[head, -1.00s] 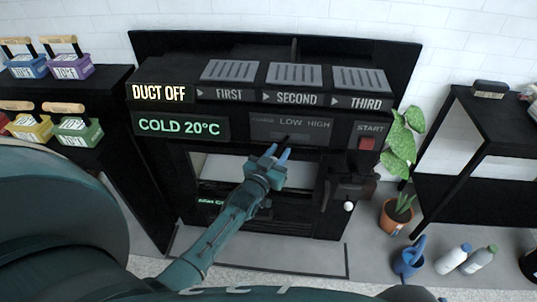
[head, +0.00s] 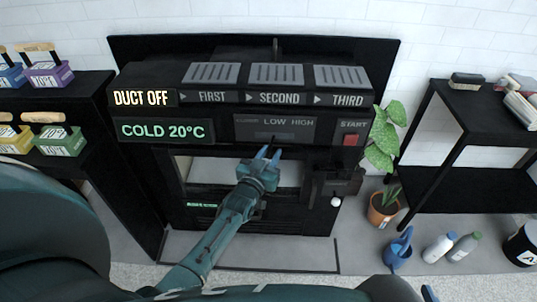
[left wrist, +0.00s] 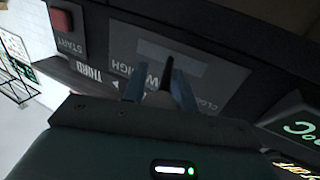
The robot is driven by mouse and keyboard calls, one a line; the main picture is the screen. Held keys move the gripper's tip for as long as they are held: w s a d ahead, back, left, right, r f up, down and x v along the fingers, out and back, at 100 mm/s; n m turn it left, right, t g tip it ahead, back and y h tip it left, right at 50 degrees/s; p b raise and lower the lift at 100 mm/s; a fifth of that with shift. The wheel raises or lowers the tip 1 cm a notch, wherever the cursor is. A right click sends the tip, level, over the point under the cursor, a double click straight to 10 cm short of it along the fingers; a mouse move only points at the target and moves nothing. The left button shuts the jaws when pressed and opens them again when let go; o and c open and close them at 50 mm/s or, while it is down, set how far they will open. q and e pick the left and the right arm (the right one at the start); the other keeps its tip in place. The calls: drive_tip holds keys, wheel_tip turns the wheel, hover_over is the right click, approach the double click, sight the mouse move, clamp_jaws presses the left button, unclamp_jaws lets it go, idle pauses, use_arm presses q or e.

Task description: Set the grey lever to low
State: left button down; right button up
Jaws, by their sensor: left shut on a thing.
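The grey lever (left wrist: 164,82) looks dark and sits between the two blue fingers of my left gripper (left wrist: 156,87) in the left wrist view. In the head view, my left gripper (head: 267,154) reaches up to the front of the dark machine, just below the panel (head: 276,131) marked closed, LOW and HIGH. The gripper is shut on the lever, whose tip shows below the LOW label (head: 273,119). The fingers hide the lever's lower part, so its exact setting is hard to tell. My right gripper is not in view.
A red START button (head: 351,140) sits right of the panel. A green display (head: 165,130) reads COLD 20°C. A black handle block with a white knob (head: 336,201) sticks out at the lower right. A potted plant (head: 383,208) stands right of the machine.

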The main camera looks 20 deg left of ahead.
use_arm(q)
drive_tip(key=shift+w+d+r, duration=0.2)
drive_tip(key=shift+d+r, duration=0.05)
drive_tip(key=shift+d, duration=0.35)
drive_tip(key=c, duration=1.5)
unclamp_jaws()
drive_tip(key=shift+c, duration=0.2)
drive_tip(key=shift+o, duration=0.8)
drive_tip(key=shift+w+d+h, duration=0.1)
drive_tip(key=shift+h, duration=0.3)
drive_tip(key=shift+o, duration=1.3)
drive_tip(key=shift+f, duration=0.1)
